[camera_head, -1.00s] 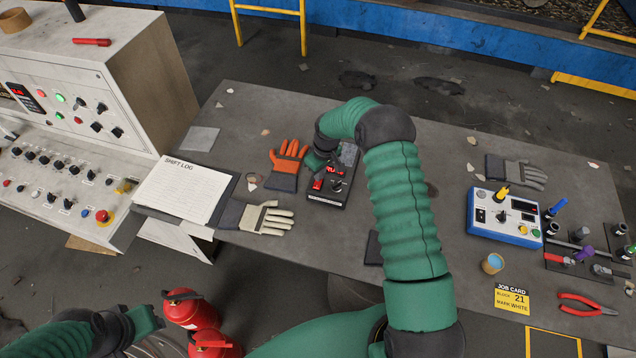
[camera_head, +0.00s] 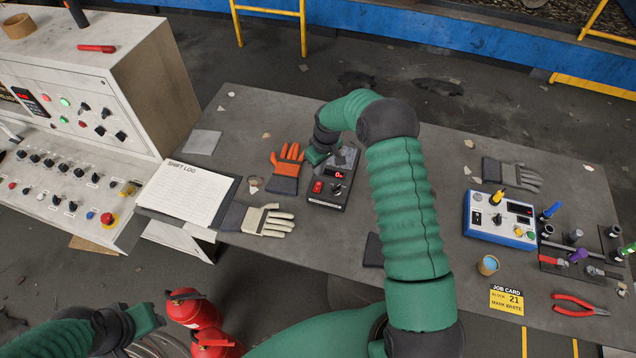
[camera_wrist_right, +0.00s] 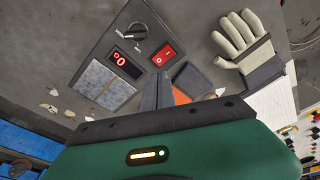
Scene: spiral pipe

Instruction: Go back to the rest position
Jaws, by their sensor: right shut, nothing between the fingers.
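My right arm reaches across the table, and its gripper (camera_head: 317,157) is over the back left corner of a dark box. In the right wrist view its fingers (camera_wrist_right: 165,92) are together and empty. The dark box (camera_head: 327,198) has a red switch, a knob and a small red display; it also shows in the right wrist view (camera_wrist_right: 100,55). My left gripper (camera_head: 150,318) hangs low at the bottom left, in front of the table; its fingers are too unclear to judge.
An orange glove (camera_head: 288,160) lies just left of the box, a pale glove (camera_head: 268,220) nearer. A shift log (camera_head: 187,190) lies at the table's left end. A blue-white meter (camera_head: 497,218) and red pliers (camera_head: 578,304) are right. Fire extinguishers (camera_head: 192,308) stand near my left arm.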

